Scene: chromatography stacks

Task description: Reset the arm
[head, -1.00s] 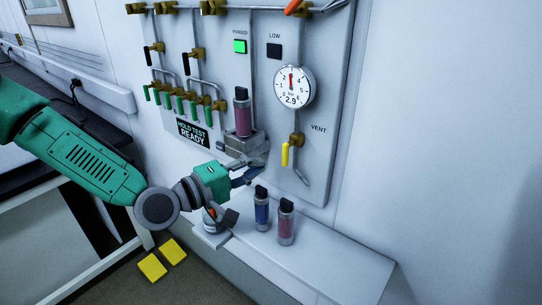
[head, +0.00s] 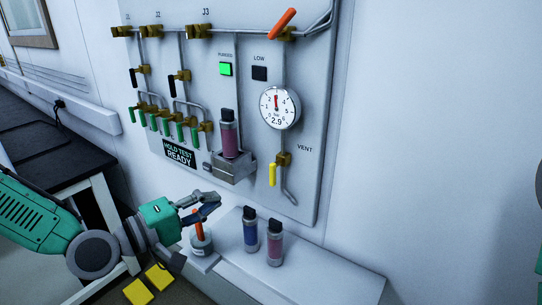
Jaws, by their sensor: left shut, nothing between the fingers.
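My left gripper (head: 207,207) is at the lower left of the head view, in front of the wall panel and above the left end of the white shelf. It is shut and holds nothing. An orange-handled item in a small round grey holder (head: 201,243) is just below the fingers. I cannot tell whether they touch it. A sliver of green and black at the right edge looks like my right arm (head: 537,215); its gripper is not in view.
The wall panel carries a gauge (head: 280,107), a yellow vent handle (head: 272,174) and a pink cartridge (head: 229,134) in a grey holder (head: 232,168). A blue cartridge (head: 250,232) and another pink cartridge (head: 274,245) stand on the shelf (head: 330,271). The shelf's right part is clear.

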